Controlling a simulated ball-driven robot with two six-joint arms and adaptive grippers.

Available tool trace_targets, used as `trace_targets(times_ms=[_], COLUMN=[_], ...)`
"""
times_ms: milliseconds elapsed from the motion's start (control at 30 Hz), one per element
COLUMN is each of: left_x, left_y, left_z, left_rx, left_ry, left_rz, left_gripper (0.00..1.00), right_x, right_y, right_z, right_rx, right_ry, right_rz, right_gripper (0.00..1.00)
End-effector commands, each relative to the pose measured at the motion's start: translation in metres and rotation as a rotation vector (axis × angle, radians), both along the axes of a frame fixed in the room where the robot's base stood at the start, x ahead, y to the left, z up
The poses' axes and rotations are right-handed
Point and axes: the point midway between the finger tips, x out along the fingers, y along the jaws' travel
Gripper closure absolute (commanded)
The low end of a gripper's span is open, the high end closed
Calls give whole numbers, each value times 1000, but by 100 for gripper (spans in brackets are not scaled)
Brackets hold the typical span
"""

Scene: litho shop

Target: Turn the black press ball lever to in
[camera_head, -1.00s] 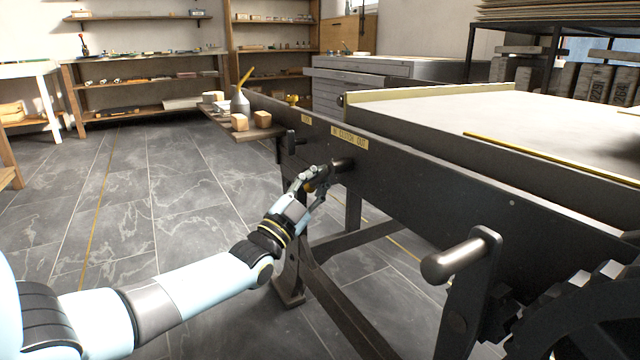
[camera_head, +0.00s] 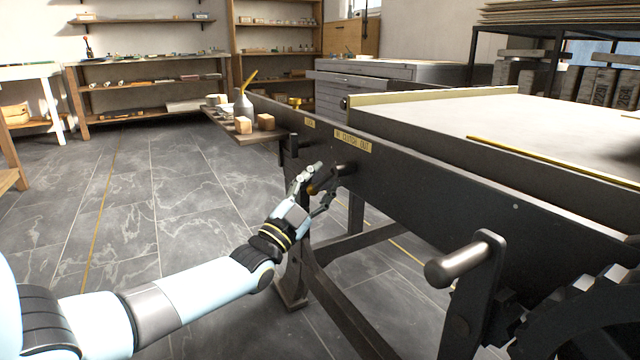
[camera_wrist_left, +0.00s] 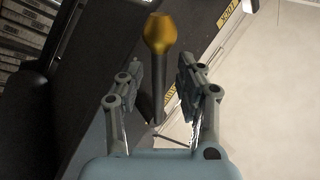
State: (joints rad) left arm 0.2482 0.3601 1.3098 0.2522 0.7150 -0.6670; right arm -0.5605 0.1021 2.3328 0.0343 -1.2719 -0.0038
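The press ball lever shows in the left wrist view as a dark rod (camera_wrist_left: 157,98) with a brass-coloured ball (camera_wrist_left: 160,34) at its end. In the head view it sits at the dark side of the press (camera_head: 440,185), partly hidden by my gripper. My left gripper (camera_head: 323,181) is at the lever. In the left wrist view its two fingers (camera_wrist_left: 160,66) are apart, one on each side of the rod, with a gap visible on both sides. No contact is clear. My right gripper is in no view.
A crank handle (camera_head: 458,263) sticks out of the press at the front right. A yellow label (camera_head: 353,141) is on the press side above the lever. A small shelf (camera_head: 262,134) with wooden blocks (camera_head: 266,121) juts out farther back. The tiled floor (camera_head: 150,200) on the left is clear.

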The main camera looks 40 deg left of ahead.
Motion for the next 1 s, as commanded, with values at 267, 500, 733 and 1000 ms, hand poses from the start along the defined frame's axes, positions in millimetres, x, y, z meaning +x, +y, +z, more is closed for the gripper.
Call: trace_targets(times_ms=[267,500,733,1000], left_x=[-46,-90,-107,-107], left_y=[0,0,0,0], left_z=[-23,-44,-52,-52], left_rx=[1,1,1,1], left_ry=[6,4,2,2], left_rz=[0,0,1,1], left_gripper=[64,64,64,64], right_x=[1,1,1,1], right_y=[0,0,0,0], right_z=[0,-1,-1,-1], right_rx=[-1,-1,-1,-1], right_ry=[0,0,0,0], right_rz=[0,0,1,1], right_gripper=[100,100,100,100])
